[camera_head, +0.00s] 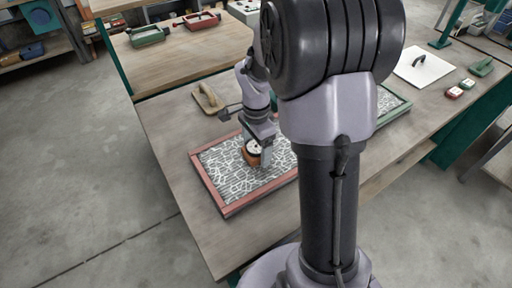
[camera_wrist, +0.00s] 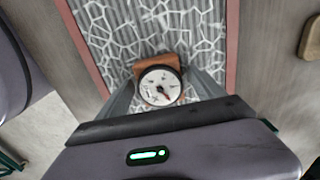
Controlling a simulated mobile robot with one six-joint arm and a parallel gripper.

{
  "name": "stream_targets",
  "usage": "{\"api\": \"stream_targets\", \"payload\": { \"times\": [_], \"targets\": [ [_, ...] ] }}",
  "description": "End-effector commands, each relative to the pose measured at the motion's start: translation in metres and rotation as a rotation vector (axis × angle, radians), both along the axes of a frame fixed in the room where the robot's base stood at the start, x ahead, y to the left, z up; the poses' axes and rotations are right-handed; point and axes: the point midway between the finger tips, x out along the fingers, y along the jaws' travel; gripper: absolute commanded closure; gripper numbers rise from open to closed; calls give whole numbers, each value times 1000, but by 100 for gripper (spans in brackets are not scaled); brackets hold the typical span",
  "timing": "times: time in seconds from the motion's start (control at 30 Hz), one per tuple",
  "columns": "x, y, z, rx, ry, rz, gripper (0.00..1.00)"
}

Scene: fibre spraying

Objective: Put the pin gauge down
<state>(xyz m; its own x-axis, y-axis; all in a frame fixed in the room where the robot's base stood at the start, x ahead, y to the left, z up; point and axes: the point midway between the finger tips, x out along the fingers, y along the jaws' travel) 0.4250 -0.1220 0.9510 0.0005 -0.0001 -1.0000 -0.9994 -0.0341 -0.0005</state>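The pin gauge, a round white dial (camera_wrist: 160,86) on an orange-brown block (camera_wrist: 152,64), is between the two fingers of my gripper (camera_wrist: 162,92) in the wrist view. In the head view the gauge (camera_head: 251,152) shows at the lower end of my gripper (camera_head: 258,146). It is over a red-framed panel (camera_head: 228,212) with a white web-like fibre pattern. The fingers appear to be against the gauge's sides. Whether the gauge touches the fibre surface is not clear. My arm hides part of the panel.
A wooden float (camera_head: 208,99) lies behind the red frame on the table (camera_head: 160,120). A green-framed panel (camera_head: 398,110) is right of my arm.

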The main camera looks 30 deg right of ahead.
Motion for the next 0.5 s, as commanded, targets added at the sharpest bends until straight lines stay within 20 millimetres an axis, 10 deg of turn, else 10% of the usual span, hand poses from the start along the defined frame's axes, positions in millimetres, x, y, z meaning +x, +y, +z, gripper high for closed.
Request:
{"api": "stream_targets", "payload": {
  "times": [0.23, 0.5],
  "targets": [
    [1, 0, 16, -1, -2, 0, 22],
    [1, 0, 93, -2, -3, 0, 22]
  ]
}}
